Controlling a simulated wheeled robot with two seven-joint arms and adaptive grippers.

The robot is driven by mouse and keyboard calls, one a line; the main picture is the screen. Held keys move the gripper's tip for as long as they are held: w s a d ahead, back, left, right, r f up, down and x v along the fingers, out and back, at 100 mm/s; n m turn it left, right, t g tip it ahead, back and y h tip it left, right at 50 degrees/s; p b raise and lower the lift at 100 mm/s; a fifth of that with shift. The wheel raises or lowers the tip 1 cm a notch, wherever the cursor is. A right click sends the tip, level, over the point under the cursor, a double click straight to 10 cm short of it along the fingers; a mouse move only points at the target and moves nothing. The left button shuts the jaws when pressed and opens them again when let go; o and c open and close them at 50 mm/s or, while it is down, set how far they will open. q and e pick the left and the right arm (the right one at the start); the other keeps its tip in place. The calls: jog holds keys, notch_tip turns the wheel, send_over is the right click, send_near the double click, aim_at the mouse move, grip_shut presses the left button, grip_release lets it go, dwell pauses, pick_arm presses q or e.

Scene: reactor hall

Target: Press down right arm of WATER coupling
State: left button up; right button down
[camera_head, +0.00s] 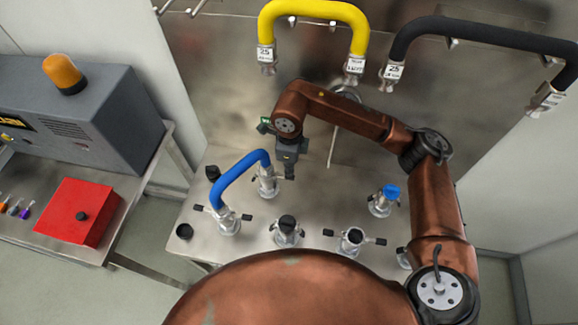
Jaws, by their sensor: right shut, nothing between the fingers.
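A blue hose (240,174) arches between two metal couplings on the steel table. Its far end sits on the back coupling (267,184), and its near end sits on the front coupling (228,222), which has dark-tipped arms out to both sides. No WATER label is readable from here. My right gripper (289,172) points down, shut and empty, just right of the back coupling. It hides part of that coupling's right side, and I cannot tell whether it touches the arm there. My left gripper is out of view.
More couplings stand at the front, one black-capped (287,230) and one open-topped (352,239). A blue-capped coupling (384,199) stands to the right. Yellow (313,12) and black (480,32) hoses hang on the back wall. A red box (79,212) sits on the left bench.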

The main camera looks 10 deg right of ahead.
aim_at(291, 179)
jog(key=shift+f+b, duration=0.95)
jog(key=shift+f, duration=1.4)
jog(key=shift+f+b, duration=0.45)
jog(key=shift+f, duration=0.15)
jog(key=shift+w+a+f+b, duration=0.2)
jog(key=shift+a+f+b, duration=0.25)
jog(key=shift+f, duration=0.1)
jog(key=shift+s+d+r+p, duration=0.25)
jog(key=shift+d+r+p, duration=0.2)
jog(key=shift+d+r, duration=0.2)
jog(key=shift+r+p, duration=1.5)
jog(key=shift+r, duration=1.45)
